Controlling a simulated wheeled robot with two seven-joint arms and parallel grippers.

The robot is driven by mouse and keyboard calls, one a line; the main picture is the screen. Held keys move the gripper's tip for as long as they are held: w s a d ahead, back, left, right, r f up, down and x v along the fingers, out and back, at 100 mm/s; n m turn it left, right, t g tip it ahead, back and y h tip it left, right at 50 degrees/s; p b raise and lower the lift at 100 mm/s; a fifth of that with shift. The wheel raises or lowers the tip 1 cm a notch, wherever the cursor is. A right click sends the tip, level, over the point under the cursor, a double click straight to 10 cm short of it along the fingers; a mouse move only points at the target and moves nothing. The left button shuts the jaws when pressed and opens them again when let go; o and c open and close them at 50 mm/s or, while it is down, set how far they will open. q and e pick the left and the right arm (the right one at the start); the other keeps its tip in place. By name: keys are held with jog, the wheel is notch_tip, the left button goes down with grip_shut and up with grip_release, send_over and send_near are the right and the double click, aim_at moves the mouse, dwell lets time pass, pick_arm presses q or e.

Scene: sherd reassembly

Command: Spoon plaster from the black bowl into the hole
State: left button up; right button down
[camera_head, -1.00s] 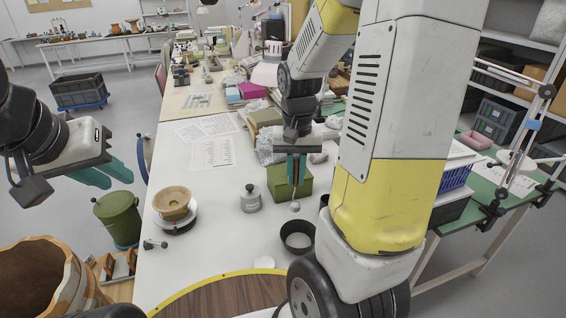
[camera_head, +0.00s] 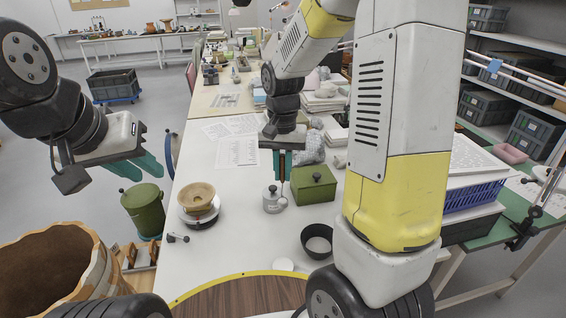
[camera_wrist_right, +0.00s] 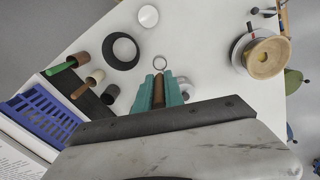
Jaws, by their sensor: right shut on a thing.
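My right gripper (camera_head: 282,165) is shut on the brown handle of a spoon (camera_wrist_right: 158,90), which points down. The spoon's round pale bowl end (camera_wrist_right: 160,62) shows past the fingertips in the wrist view. In the head view it hangs just in front of a grey lidded jar (camera_head: 272,200). The black bowl (camera_head: 318,240) stands to its right and nearer, with pale grey stuff inside; it also shows in the wrist view (camera_wrist_right: 121,50). A tan vessel (camera_head: 197,196) sits on a white turntable, left of the spoon. I cannot make out a hole in it. My left gripper (camera_head: 140,167) is open and empty.
A green box (camera_head: 314,184) stands behind the bowl. A white disc (camera_head: 283,265) lies in front of it. A large brown jar (camera_head: 55,262) and a green bin (camera_head: 145,208) stand at the left. Handled tools (camera_wrist_right: 90,80) and a blue basket (camera_wrist_right: 42,118) lie beside the gripper.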

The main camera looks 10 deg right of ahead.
jog(key=w+a, duration=0.8)
jog(key=a, duration=0.6)
jog(key=w+a, duration=0.9)
jog(key=a, duration=0.4)
jog(key=s+d+f+t+y, duration=0.5)
jog(key=d+f+t+y, duration=0.2)
jog(key=y, duration=0.5)
jog(key=shift+s+d+f, duration=0.3)
jog(key=shift+d+f, duration=0.65)
jog(key=shift+f, duration=0.6)
dwell(0.9)
